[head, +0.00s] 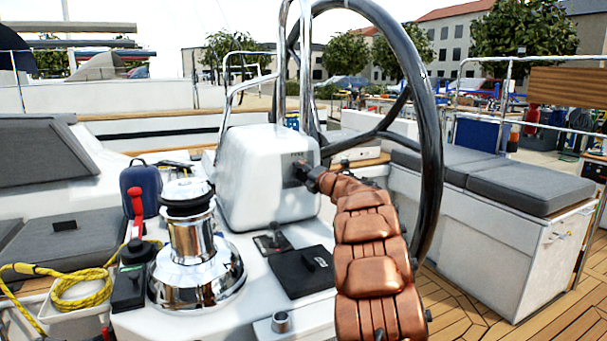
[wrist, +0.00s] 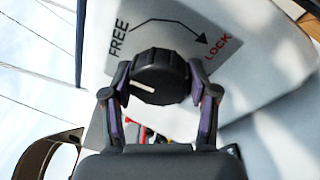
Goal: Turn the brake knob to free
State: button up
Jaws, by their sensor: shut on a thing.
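The brake knob (wrist: 160,77) is a dark round ribbed knob on a grey label plate (wrist: 195,33) on the white pedestal. It carries a short white line on its left side in the wrist view, pointing left and slightly up. The word FREE (wrist: 118,38) is printed at the upper left and a red LOCK (wrist: 217,46) at the upper right, with an arrowed black line between them. My gripper (wrist: 161,88) is shut on the knob, one finger on each side.
A chrome winch (head: 195,255) and a red-handled lever (head: 137,215) are at left. Grey cushioned seats (head: 520,185) are at right, above open teak deck (head: 480,310).

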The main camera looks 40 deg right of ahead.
jog(key=o, duration=1.2)
jog(key=shift+c, duration=0.2)
jog(key=s+a, duration=0.2)
jog(key=s, duration=0.9)
jog(key=shift+s+a, duration=0.15)
jog(key=shift+s, duration=0.25)
jog(key=shift+r, duration=0.1)
